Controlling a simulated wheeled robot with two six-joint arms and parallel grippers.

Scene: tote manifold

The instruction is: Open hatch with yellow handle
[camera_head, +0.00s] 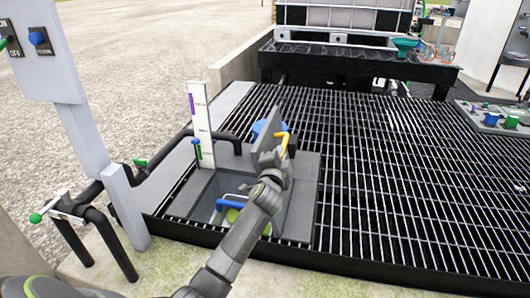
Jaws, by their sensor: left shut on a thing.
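The grey hatch (265,147) stands raised, close to upright, beside an opening (215,190) in the grating. Its yellow handle (284,143) is on the side facing right. My left gripper (277,156) is at the hatch and shut on the yellow handle; the arm hides part of the contact. My right gripper is out of view. Inside the opening are a blue handle (229,204) and a yellow-green thing partly covered by my arm.
A white gauge board (200,122) stands at the opening's back left. A grey post with switches (38,43) and black pipes (98,222) are at left. A white tank (345,16) stands at the back.

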